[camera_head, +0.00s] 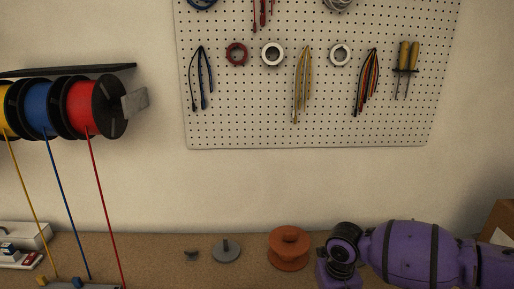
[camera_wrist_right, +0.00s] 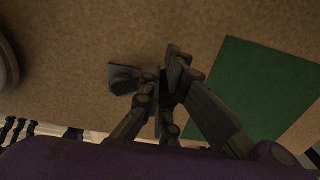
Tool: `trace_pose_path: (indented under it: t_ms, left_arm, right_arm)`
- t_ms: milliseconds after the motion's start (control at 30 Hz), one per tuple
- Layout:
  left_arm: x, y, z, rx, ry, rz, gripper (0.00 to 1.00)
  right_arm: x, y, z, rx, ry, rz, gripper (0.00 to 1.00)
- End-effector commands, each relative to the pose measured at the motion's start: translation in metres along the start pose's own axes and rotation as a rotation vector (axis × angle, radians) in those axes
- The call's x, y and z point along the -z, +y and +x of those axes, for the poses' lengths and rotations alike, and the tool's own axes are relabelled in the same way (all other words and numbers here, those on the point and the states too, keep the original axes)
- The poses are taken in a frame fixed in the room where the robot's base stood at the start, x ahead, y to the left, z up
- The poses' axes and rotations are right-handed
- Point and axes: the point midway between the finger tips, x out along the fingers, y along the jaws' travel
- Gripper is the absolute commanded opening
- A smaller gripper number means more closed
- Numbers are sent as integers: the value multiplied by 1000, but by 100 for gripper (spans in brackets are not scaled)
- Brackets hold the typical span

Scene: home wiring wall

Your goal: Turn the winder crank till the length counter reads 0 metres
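No length counter reading is legible in either view, and I cannot clearly make out the winder crank. An orange-brown spool (camera_head: 289,262) stands on the bench in the head view. Left of it is a grey disc (camera_head: 226,252) with an upright peg. My right arm comes in at the lower right of the head view, its gripper out of sight there. In the right wrist view my right gripper (camera_wrist_right: 166,80) has its fingers close together, beside a small dark grey block (camera_wrist_right: 123,79). I cannot tell whether they touch it or hold anything. My left gripper is not in view.
Yellow, blue (camera_head: 38,105) and red (camera_head: 80,105) wire spools hang on a rack at left, wires running down. A pegboard (camera_head: 260,110) with cables and tools is behind. A green mat (camera_wrist_right: 262,90) lies right in the wrist view. A cardboard box (camera_head: 499,222) stands far right.

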Motion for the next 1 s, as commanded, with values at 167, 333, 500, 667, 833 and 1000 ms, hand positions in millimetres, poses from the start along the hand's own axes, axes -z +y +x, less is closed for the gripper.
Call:
trace_pose_path:
  t_ms: [167, 333, 500, 667, 833, 1000]
  left_arm:
    - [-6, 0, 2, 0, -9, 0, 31]
    - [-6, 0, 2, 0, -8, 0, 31]
    - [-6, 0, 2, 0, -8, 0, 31]
    - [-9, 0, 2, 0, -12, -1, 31]
    - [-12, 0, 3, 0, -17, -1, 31]
    - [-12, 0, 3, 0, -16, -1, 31]
  right_arm:
    - [-11, 8, 0, -4, -3, -1, 0]
    - [-12, 8, -1, -3, -4, 0, 0]
    - [-12, 9, -1, -2, -4, 0, 0]
    - [-18, 16, 0, -2, -4, 0, 0]
    - [-25, 25, 0, -2, -4, 0, 0]
    - [-26, 25, -1, -1, -5, 1, 0]
